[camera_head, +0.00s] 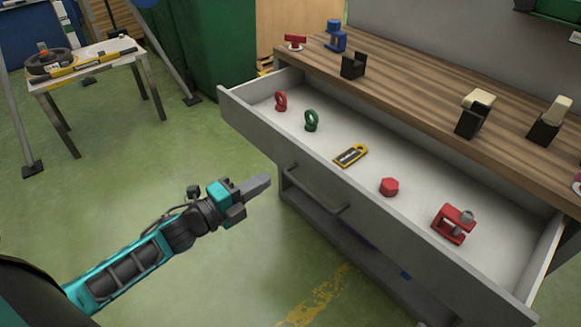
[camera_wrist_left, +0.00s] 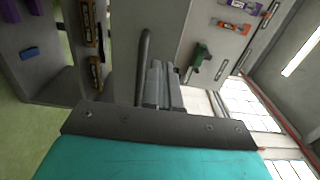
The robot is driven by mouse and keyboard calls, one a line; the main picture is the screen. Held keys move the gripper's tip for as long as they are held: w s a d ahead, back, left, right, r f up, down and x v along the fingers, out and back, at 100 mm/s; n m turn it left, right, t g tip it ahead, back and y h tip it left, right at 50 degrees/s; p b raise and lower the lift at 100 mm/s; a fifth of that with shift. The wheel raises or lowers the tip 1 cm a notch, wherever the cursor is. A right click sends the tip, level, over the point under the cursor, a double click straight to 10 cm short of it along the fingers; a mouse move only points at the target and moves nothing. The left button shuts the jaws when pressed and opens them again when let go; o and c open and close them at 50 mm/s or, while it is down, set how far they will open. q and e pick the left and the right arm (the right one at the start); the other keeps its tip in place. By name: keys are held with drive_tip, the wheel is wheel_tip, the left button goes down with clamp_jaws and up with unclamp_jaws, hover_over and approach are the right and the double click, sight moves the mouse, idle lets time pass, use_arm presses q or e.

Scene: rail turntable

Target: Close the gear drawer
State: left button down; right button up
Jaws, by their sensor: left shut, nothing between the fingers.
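The gear drawer (camera_head: 395,228) is pulled out from under the wooden-topped workbench. Its light floor holds a red eyebolt (camera_head: 280,101), a green eyebolt (camera_head: 311,120), a yellow-and-black tag (camera_head: 350,155), a red hex piece (camera_head: 389,187) and a red clamp (camera_head: 454,223). A dark bar handle (camera_head: 314,190) is on its front; a dark bar, probably this handle, shows in the left wrist view (camera_wrist_left: 142,65). My left gripper (camera_head: 262,184) is shut and empty, in front of the drawer front, left of the handle and apparently apart from it. My right gripper is out of view.
The wooden bench top (camera_head: 420,95) carries several black holders and a blue clamp (camera_head: 336,38). A small side table (camera_head: 85,65) stands at the back left beside a green curtain (camera_head: 205,50). The green floor (camera_head: 130,190) left of the drawer is open.

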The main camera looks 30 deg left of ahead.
sight(300, 159)
use_arm(q)
drive_tip(key=b+x, duration=0.1)
drive_tip(key=x, duration=0.6)
drive_tip(key=shift+x, duration=0.85)
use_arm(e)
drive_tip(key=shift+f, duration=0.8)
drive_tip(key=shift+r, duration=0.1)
